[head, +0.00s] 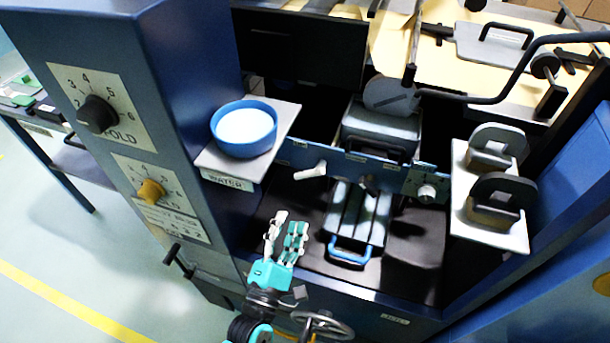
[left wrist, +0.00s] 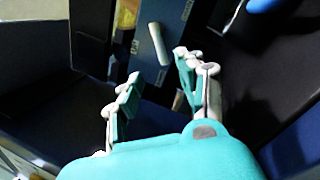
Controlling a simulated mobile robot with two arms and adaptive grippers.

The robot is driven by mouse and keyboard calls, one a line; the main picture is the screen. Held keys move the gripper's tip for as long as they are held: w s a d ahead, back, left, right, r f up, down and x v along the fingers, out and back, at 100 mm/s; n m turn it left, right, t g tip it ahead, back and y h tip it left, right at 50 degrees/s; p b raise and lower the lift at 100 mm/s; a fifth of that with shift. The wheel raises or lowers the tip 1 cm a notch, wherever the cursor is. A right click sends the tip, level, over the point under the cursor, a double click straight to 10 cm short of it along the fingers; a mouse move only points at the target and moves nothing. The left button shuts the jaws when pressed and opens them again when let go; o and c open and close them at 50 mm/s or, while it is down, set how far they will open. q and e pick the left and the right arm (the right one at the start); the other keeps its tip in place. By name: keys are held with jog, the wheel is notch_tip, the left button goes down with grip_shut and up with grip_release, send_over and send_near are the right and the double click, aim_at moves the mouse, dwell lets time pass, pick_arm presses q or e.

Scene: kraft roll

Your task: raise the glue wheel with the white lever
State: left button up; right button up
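The white lever (head: 311,171) sticks out from the blue cross panel inside the machine, right of the water dish. In the left wrist view the white lever (left wrist: 158,44) shows ahead, beyond and between my fingertips. My left gripper (head: 286,222) is open and empty, below and a little left of the lever, apart from it. Its two fingers also show in the left wrist view (left wrist: 158,68). The glue wheel cannot be made out for certain. My right gripper is not in view.
A blue water dish (head: 243,129) sits on a shelf at the left. A tray with a blue handle (head: 347,254) lies right of my gripper. A white knob (head: 427,193) is on the panel farther right. A handwheel (head: 322,326) stands near the front edge.

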pick_arm(q)
jog(key=x, duration=1.2)
jog(key=shift+b, duration=0.4)
jog(key=shift+c, duration=0.3)
grip_shut()
